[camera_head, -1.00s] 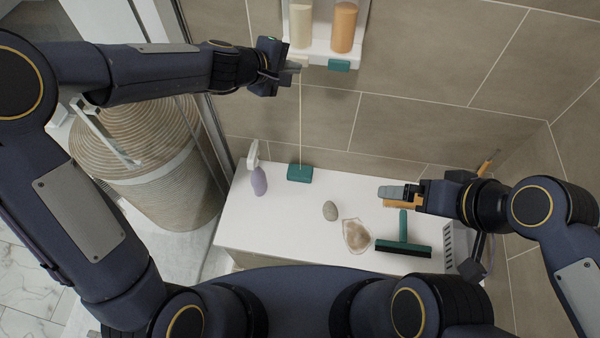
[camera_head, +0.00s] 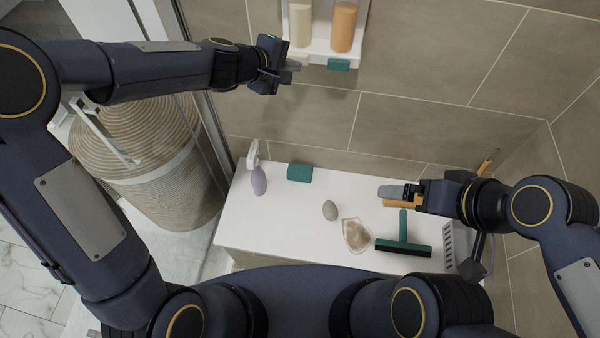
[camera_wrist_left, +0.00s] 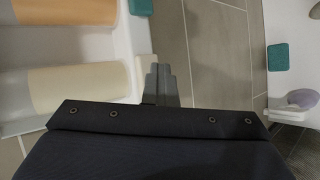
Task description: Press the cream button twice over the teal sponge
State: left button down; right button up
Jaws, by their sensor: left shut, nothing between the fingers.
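A wall dispenser (camera_head: 320,50) holds a cream bottle (camera_head: 300,24) and an orange bottle (camera_head: 343,27). The cream button (camera_head: 303,60) sits under the cream bottle, partly hidden by my gripper; it also shows in the left wrist view (camera_wrist_left: 147,68). My left gripper (camera_head: 294,66) is shut and empty, its tips right by the cream button; I cannot tell whether they touch. The teal sponge (camera_head: 299,172) lies on the white bench below the dispenser; the left wrist view shows it at the right (camera_wrist_left: 278,57). My right gripper (camera_head: 390,192) is over the bench; its finger gap is unclear.
A teal button (camera_head: 339,64) is under the orange bottle. A woven basket (camera_head: 160,165) stands left.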

pick_arm(q)
jog(key=shift+a, duration=0.1)
jog(key=s+a+b, duration=0.1)
jog(key=s+b, duration=0.1)
jog(key=s, duration=0.4)
dwell(0.5)
dwell(0.6)
jog(key=s+a+r+m, duration=0.4)
jog(key=s+a+m, duration=0.1)
jog(key=s+a, duration=0.6)
jog(key=s+a+f+m+g+y, duration=0.1)
jog(key=s+a+f+y, duration=0.1)
jog(key=s, duration=0.6)
jog(key=s+a+f+m+g+y, duration=0.1)
jog(key=s+a+f+m+y, duration=0.1)
jog(key=s+a+f, duration=0.2)
jog(key=s+a, duration=0.2)
jog(key=s, duration=0.2)
jog(key=shift+f+m+y, duration=0.15)
jog(key=shift+m+y, duration=0.15)
